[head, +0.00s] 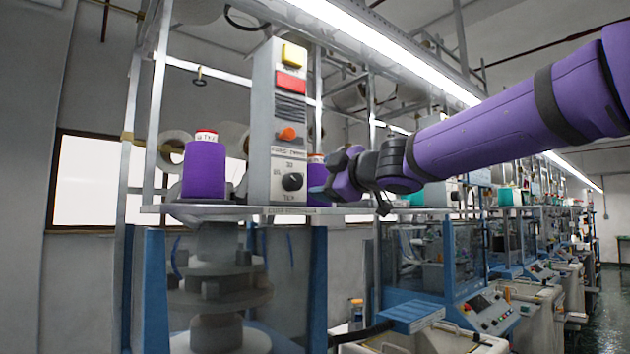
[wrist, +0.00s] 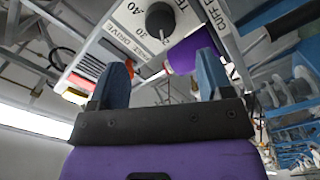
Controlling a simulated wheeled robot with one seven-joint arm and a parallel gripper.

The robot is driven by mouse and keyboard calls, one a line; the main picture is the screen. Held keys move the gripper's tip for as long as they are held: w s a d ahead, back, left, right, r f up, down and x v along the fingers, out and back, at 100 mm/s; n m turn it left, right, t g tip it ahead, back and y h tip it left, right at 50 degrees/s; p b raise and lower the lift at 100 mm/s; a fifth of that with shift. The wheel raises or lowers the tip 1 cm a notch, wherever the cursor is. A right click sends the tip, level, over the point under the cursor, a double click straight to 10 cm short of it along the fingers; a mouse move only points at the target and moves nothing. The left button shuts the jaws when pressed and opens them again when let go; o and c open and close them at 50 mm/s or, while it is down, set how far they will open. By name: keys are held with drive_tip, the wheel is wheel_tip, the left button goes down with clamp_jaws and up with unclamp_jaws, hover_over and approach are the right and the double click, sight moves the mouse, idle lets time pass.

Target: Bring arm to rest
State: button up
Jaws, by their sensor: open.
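My arm (head: 480,130), in a purple sleeve, reaches in from the right in the head view. My gripper (head: 318,190) is at its end, just right of the grey control box and at about shelf height. In the wrist view my gripper (wrist: 160,85) shows two blue-grey fingers standing apart with nothing between them. Beyond the fingers are the control box (wrist: 130,25) with its black knob and a purple yarn cone (wrist: 185,53). In the head view, a purple cone behind my gripper is partly hidden.
The control box (head: 277,125) has yellow, red and orange buttons. A purple yarn cone (head: 204,168) stands upright on the metal shelf (head: 225,211). Below is a knitting machine with blue posts (head: 155,290). More machines line the row at right; dark floor (head: 605,310) is clear at far right.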

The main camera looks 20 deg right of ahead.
drive_tip(key=shift+s+d, duration=0.15)
drive_tip(key=shift+s, duration=0.3)
drive_tip(key=s+d+f+m+g+h, duration=0.3)
drive_tip(key=s+d+f+m+h, duration=0.45)
drive_tip(key=s+f+m, duration=0.3)
drive_tip(key=s+a+f+m+g+y, duration=0.1)
drive_tip(key=s+f+g, duration=0.3)
drive_tip(key=s+f, duration=0.4)
drive_tip(key=s+a+f+m+g+y, duration=0.1)
drive_tip(key=s+a+f+m+g, duration=0.2)
drive_tip(key=s+f, duration=0.6)
wheel_tip(320, 180, down, 2)
drive_tip(key=shift+f+m+g, duration=0.1)
drive_tip(key=shift+m+g, duration=0.45)
drive_tip(key=shift+g, duration=0.45)
